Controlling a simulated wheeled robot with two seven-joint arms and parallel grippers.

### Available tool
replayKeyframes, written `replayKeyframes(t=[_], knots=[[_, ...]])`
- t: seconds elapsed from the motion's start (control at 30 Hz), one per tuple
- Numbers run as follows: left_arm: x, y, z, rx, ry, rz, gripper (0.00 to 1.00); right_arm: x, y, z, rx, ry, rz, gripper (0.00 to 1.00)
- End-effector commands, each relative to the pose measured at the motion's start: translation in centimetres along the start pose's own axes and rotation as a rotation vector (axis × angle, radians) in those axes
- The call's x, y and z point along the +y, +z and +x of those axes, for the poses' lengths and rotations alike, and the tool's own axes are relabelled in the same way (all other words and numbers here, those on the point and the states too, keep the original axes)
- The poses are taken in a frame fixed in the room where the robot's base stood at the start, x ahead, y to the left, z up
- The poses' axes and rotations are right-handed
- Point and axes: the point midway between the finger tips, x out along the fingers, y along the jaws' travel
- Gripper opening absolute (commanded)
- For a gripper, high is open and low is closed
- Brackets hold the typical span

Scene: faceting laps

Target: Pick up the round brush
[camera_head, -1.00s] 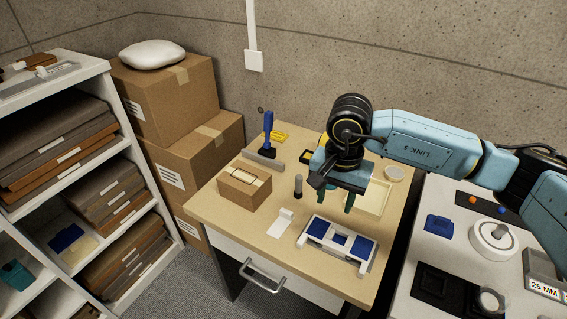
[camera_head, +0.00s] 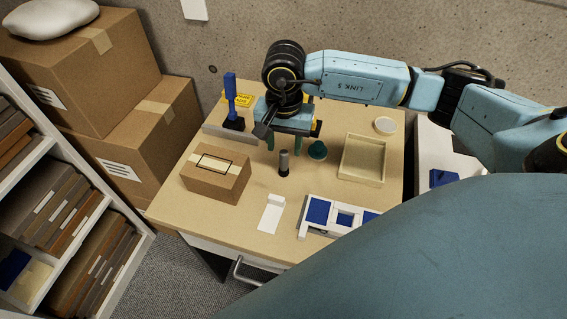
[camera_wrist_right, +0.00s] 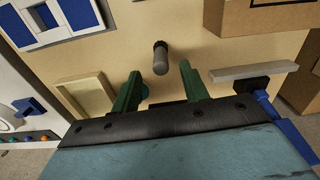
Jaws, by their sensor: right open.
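The round brush, a small upright cylinder with a grey upper part and a dark lower end, stands on the wooden table (camera_head: 240,218) in the head view (camera_head: 284,163). It also shows in the right wrist view (camera_wrist_right: 160,60), between the lines of the two green fingers and just beyond their tips. My right gripper (camera_head: 284,146) is open and empty, just behind and above the brush in the head view; its fingertips also show in the wrist view (camera_wrist_right: 159,72). I cannot tell whether the fingers reach around the brush. My left gripper is not in view.
A cardboard box (camera_head: 215,175) stands left of the brush. A teal round piece (camera_head: 317,150) is close on its right, then a shallow beige tray (camera_head: 344,170). A white holder with blue pads (camera_head: 318,212) and a white card (camera_head: 271,214) lie in front. A blue-handled tool (camera_head: 231,100) stands behind.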

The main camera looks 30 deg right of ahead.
Motion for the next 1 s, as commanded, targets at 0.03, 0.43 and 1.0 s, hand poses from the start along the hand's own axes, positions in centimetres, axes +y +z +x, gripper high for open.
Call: replayKeyframes(t=[0.03, 0.43, 1.0], knots=[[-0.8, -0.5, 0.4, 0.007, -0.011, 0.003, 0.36, 0.0, 0.0, 0.5, 0.000, 0.000, 0.000, 0.45], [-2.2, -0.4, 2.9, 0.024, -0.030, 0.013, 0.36, 0.0, 0.0, 5.2, -0.001, 0.000, -0.001, 0.45], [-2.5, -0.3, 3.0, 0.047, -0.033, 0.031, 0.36, 0.0, 0.0, 6.0, 0.001, -0.001, -0.001, 0.09]])
